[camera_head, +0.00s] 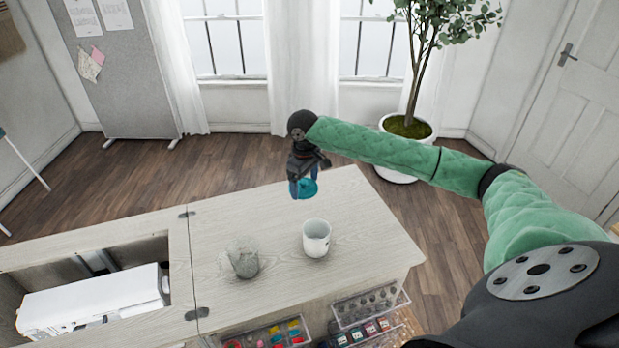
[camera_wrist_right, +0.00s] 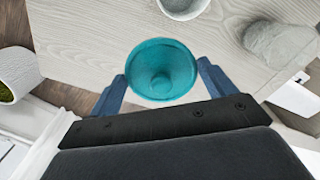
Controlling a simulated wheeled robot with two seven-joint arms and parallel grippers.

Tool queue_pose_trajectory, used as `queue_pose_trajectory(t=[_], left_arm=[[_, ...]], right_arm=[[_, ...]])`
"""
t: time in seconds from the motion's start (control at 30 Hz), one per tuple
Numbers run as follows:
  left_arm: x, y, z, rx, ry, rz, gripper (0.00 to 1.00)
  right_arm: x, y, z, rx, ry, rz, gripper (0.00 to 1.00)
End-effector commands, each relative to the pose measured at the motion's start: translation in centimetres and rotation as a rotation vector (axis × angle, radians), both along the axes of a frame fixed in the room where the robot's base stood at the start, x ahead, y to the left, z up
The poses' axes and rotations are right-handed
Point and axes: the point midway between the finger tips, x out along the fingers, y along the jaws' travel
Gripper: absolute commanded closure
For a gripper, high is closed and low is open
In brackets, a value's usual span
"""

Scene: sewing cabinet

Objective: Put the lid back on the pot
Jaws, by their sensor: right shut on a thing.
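My right gripper (camera_head: 303,193) is shut on a teal round lid (camera_head: 309,187) and holds it above the far part of the pale wooden cabinet top. In the right wrist view the lid (camera_wrist_right: 162,70) sits between the two blue fingers, with its round stepped face toward the camera. An open white pot (camera_head: 316,239) stands upright on the cabinet top, nearer to me than the lid and apart from it. Part of the pot (camera_wrist_right: 183,5) shows at the top edge of the wrist view. My left gripper is not in view.
A grey rounded object (camera_head: 244,263) sits on the cabinet top left of the pot. A white machine (camera_head: 90,302) lies in the recess at left. Clear trays (camera_head: 370,305) of small items are at the front edge. A potted plant (camera_head: 398,172) stands beyond.

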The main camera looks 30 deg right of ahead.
Motion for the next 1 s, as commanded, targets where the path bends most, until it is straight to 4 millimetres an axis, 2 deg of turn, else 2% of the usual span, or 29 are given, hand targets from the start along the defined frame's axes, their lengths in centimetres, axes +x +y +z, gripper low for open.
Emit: queue_pose_trajectory(t=[0.17,0.3,0.4,0.5,0.6,0.7,0.8,1.0], left_arm=[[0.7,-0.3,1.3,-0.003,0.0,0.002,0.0],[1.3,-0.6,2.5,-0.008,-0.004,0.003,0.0],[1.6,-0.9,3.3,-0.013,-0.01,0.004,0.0],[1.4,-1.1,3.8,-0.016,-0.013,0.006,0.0],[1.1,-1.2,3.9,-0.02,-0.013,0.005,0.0],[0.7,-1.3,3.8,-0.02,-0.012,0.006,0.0],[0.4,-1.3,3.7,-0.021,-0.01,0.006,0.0],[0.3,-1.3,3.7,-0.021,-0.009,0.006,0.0]], right_arm=[[-1.4,3.7,-0.4,0.001,0.001,-0.233,0.38],[-3.0,8.0,-1.2,0.001,0.004,-0.374,0.38],[-4.6,12.2,-2.0,0.003,0.002,-0.431,0.38],[-5.9,15.5,-2.8,0.002,0.001,-0.436,0.38],[-7.0,18.0,-3.5,0.002,0.0,-0.419,0.38],[-7.6,19.6,-4.1,0.001,-0.001,-0.4,0.38],[-8.0,20.4,-4.4,0.001,-0.003,-0.39,0.38],[-8.0,20.5,-4.4,0.0,-0.003,-0.388,0.38]])
